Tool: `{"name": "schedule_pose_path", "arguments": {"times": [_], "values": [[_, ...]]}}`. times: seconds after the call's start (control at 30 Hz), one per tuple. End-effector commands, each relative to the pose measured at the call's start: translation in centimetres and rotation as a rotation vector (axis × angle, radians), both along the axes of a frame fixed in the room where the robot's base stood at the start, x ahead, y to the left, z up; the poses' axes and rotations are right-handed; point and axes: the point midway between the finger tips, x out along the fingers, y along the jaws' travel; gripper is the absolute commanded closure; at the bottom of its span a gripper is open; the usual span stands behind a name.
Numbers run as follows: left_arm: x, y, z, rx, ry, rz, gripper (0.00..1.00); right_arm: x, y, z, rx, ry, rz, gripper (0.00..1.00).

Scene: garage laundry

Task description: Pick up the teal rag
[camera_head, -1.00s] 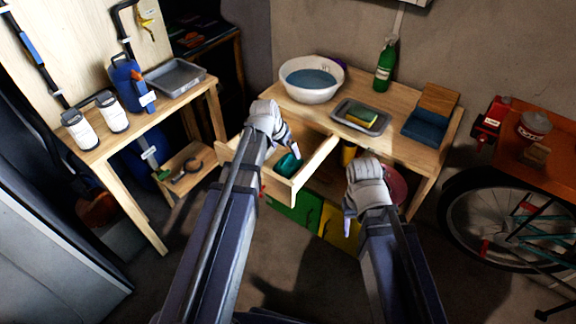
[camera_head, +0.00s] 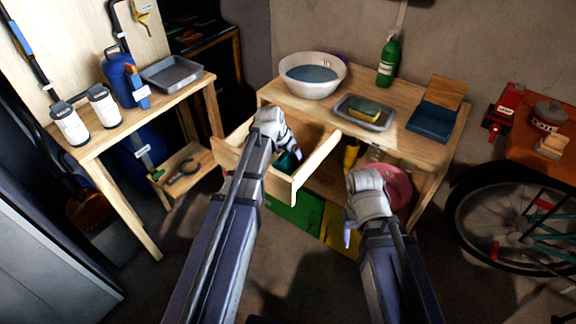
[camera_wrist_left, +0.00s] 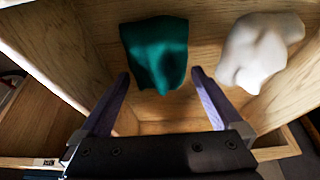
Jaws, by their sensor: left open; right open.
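The teal rag (camera_wrist_left: 155,52) lies crumpled in the open wooden drawer (camera_head: 296,183), against its inner wall in the left wrist view. In the head view the rag (camera_head: 286,162) is partly hidden by my left gripper (camera_head: 297,154). My left gripper is over the drawer. In the left wrist view its two fingers (camera_wrist_left: 160,88) are apart, with the rag ahead of and between their tips and nothing held. My right gripper (camera_head: 349,236) is open and empty in front of the bench, to the right of the drawer.
A white cloth (camera_wrist_left: 258,50) lies beside the rag in the drawer. On the bench above stand a white basin (camera_head: 312,76), a tray with a sponge (camera_head: 364,111), a green bottle (camera_head: 388,62) and a blue box (camera_head: 432,121). The drawer walls surround my left gripper.

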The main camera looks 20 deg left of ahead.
Motion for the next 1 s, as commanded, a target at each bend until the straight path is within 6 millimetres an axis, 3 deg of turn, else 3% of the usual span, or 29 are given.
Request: {"name": "schedule_pose_path", "arguments": {"times": [0.17, 0.8, 1.0], "values": [[-0.02, 0.00, 0.12, 0.000, 0.000, 0.000, 0.00, 0.00, 0.00, 0.12, 0.000, 0.000, 0.000, 0.50], [-0.02, 0.02, 0.12, 0.000, 0.000, 0.000, 0.71, 0.00, 0.00, 0.12, 0.000, 0.000, 0.000, 0.50], [-0.03, 0.02, 0.14, 0.000, 0.000, 0.000, 0.71, 0.00, 0.00, 0.13, 0.000, 0.000, 0.000, 0.50]]}}
